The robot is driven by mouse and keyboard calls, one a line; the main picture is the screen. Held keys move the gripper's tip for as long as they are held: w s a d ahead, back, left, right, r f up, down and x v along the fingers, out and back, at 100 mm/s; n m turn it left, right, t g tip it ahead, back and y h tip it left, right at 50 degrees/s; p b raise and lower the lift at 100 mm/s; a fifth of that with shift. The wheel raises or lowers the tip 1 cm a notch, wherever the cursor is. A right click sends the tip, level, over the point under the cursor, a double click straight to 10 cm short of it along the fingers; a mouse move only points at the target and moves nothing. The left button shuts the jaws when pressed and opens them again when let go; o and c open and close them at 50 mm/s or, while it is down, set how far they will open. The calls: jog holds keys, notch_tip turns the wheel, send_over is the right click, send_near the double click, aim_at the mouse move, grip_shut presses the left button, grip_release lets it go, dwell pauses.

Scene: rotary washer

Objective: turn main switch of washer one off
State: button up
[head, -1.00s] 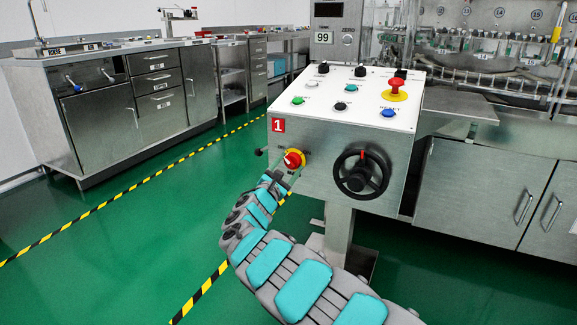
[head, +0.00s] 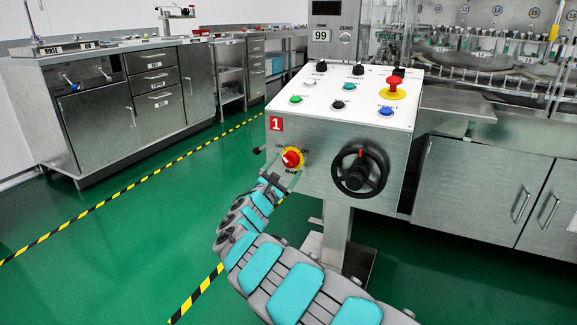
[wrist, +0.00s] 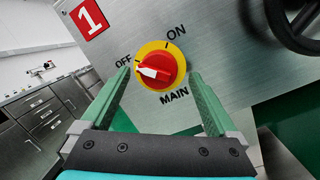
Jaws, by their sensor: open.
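The main switch of washer one is a red knob (head: 291,158) on a yellow round plate, on the front of the panel marked with a red 1. In the wrist view the knob (wrist: 158,70) has a white pointer directed left at the OFF mark, with ON at upper right and MAIN below. My gripper (head: 284,168) is at the switch. In the wrist view my gripper (wrist: 160,75) is open, one green finger on each side of the knob's lower part, with gaps visible; I cannot tell how far the fingertips are from the panel.
A black handwheel (head: 359,171) sits right of the switch. The sloped panel top (head: 340,98) carries several buttons and a red emergency stop (head: 393,87). Steel cabinets (head: 130,110) stand at the left. The green floor (head: 110,240) on the left is clear, with striped tape.

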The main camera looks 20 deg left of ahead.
jog(key=s+f, duration=0.1)
jog(key=s, duration=0.5)
jog(key=shift+a, duration=0.1)
dwell(0.3)
